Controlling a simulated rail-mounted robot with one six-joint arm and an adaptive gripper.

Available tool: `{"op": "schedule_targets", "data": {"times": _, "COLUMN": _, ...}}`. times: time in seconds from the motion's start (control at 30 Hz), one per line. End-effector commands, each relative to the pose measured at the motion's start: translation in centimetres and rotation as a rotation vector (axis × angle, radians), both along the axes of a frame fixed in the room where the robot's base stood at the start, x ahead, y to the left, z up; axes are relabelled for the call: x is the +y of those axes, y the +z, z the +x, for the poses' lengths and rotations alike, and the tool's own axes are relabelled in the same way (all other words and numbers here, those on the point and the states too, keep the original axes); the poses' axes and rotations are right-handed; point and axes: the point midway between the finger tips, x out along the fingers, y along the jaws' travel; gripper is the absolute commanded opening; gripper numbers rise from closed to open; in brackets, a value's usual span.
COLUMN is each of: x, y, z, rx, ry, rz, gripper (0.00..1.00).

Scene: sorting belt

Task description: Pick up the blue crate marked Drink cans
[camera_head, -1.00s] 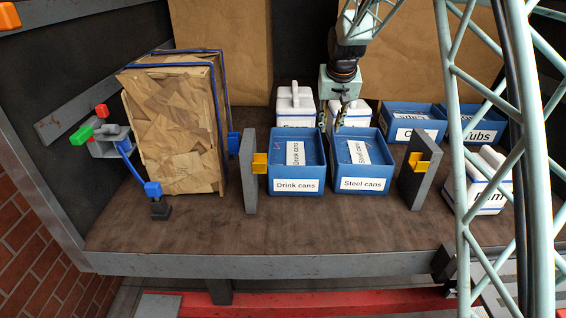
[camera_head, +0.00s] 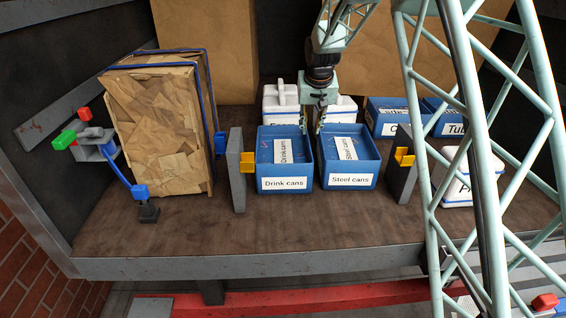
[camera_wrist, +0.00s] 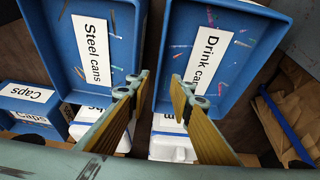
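The blue Drink cans crate (camera_head: 270,170) stands on the worktop, with labels on its front and inside. The matching Steel cans crate (camera_head: 364,165) stands just to its right. My gripper (camera_head: 311,128) is open and empty, above the adjoining side walls of these two crates, toward their back. In the wrist view, the Drink cans crate (camera_wrist: 240,28) is at upper right and the Steel cans crate (camera_wrist: 65,50) at upper left. The open fingers (camera_wrist: 165,85) lie around the narrow gap between them. Whether the fingertips touch a wall cannot be told.
Grey upright plates with yellow blocks stand left (camera_head: 237,185) and right (camera_head: 399,175) of the crates. White containers (camera_head: 280,108) stand behind. More blue crates (camera_head: 388,125) are at back right. A strapped cardboard bale (camera_head: 160,130) is at left. The worktop front is clear.

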Motion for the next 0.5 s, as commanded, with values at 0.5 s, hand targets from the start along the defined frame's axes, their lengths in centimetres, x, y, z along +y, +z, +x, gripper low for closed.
{"op": "schedule_targets", "data": {"times": 0.5, "x": 0.1, "y": -4.9, "z": 2.1, "rx": -0.001, "ry": 0.000, "rz": 0.000, "gripper": 0.20}}
